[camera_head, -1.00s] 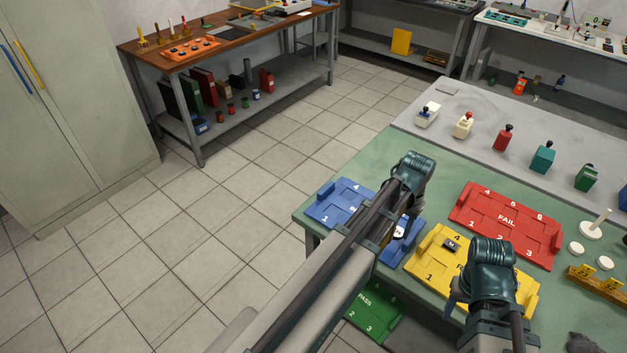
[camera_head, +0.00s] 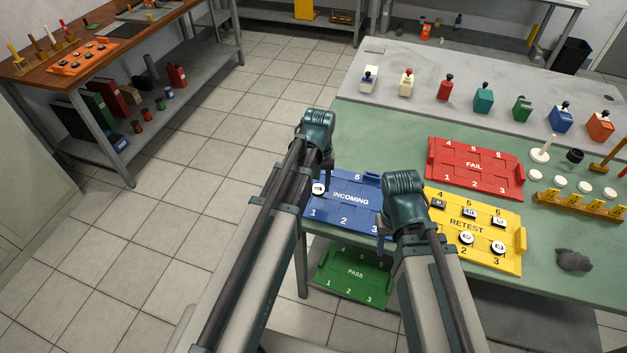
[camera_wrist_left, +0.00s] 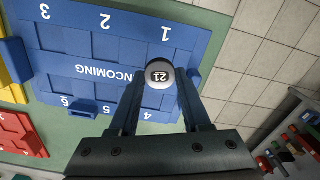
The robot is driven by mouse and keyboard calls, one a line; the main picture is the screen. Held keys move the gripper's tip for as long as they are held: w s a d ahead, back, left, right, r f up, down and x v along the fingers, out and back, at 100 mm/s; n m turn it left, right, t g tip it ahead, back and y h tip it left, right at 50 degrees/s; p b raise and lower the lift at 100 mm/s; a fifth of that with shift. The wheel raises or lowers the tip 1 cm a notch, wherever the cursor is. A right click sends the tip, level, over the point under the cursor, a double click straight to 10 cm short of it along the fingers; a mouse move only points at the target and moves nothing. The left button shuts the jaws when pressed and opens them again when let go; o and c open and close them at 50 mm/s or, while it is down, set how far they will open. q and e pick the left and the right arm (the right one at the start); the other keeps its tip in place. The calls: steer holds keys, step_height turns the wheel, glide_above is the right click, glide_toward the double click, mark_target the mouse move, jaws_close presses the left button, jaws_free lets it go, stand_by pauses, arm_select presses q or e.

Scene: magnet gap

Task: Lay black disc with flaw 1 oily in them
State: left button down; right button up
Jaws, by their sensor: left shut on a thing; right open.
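My left gripper (camera_wrist_left: 160,85) is shut on a disc (camera_wrist_left: 159,73) with a white round face marked with what looks like 21. It holds the disc over the slot 1 side of the blue INCOMING tray (camera_wrist_left: 60,30); I cannot tell how high. In the head view the disc (camera_head: 319,188) shows at the left edge of that tray (camera_head: 365,217). My right gripper (camera_head: 404,205) is between the INCOMING tray and the yellow RETEST tray (camera_head: 464,259); its jaws are mostly hidden by its wrist. Dark pieces with white labels, such as this disc (camera_head: 466,238), lie in the RETEST tray.
The red FAIL tray (camera_head: 474,165) is behind RETEST. The green PASS tray (camera_head: 355,272) is lower, below the table's front edge. A yellow rack (camera_head: 580,208), white discs (camera_head: 534,176) and a grey lump (camera_head: 573,260) are at right. Stamps (camera_head: 445,87) line the grey back surface.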

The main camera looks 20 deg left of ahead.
mark_target(318, 203)
arm_select(q)
steer(key=n, duration=0.3)
steer(key=shift+r+n, duration=0.25)
steer(key=shift+n, duration=0.05)
steer(key=shift+f, duration=0.15)
steer(key=shift+f+b, duration=2.65)
steer(key=shift+b, duration=0.05)
steer(key=shift+f, duration=0.15)
steer(key=shift+c, duration=1.4)
jaws_free()
steer(key=shift+c, duration=0.3)
steer(key=c, duration=0.5)
steer(key=shift+o, duration=0.2)
